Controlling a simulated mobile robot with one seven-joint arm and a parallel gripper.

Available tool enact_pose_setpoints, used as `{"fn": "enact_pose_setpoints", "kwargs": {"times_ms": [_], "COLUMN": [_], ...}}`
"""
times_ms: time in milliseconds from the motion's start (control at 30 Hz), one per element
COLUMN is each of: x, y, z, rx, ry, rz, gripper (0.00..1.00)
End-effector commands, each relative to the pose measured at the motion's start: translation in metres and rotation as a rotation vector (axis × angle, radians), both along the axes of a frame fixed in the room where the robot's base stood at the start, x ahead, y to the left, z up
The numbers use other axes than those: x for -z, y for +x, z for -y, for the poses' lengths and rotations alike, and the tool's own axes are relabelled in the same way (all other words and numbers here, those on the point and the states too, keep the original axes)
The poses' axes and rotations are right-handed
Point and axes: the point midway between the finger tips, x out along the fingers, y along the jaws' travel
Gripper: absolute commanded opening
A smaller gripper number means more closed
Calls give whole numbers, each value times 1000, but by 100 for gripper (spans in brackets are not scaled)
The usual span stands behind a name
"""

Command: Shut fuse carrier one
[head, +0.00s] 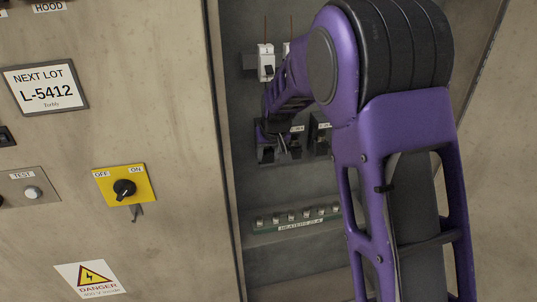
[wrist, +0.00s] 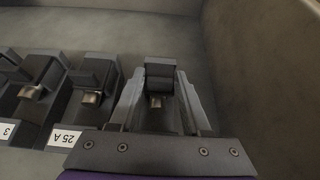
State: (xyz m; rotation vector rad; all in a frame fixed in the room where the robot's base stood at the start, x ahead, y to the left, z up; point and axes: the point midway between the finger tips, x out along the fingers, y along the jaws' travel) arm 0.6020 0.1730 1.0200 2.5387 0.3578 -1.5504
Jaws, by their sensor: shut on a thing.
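The fuse carrier at the end of the row (wrist: 160,74), black with a brass contact showing below its head, stands between the two grey fingers of my gripper (wrist: 163,84) in the wrist view. I take it as fuse carrier one from its end place; its own label is hidden behind my gripper. My gripper is shut on it. How far it is tilted cannot be told. In the head view my gripper (head: 283,146) is at the left end of the fuse holder row, largely hidden by my purple arm.
Two more fuse carriers stand left of it in the wrist view, the nearer one (wrist: 95,75) close to my left finger. A cabinet wall (wrist: 255,70) rises at right. In the head view, breakers (head: 266,62) sit above and a terminal strip (head: 297,222) below.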

Motion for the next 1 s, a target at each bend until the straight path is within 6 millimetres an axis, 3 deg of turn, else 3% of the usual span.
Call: {"fn": "enact_pose_setpoints", "kwargs": {"times_ms": [67,100,200,633,1000], "x": [2,2,2,-10,-85], "y": [-1,-1,-1,-5,-41], "z": [0,0,0,1,12], "rx": [0,0,0,0,-1], "ry": [-1,-1,-1,1,2], "rz": [-4,-4,-3,1,4], "gripper": [0,49,65,65,65]}}
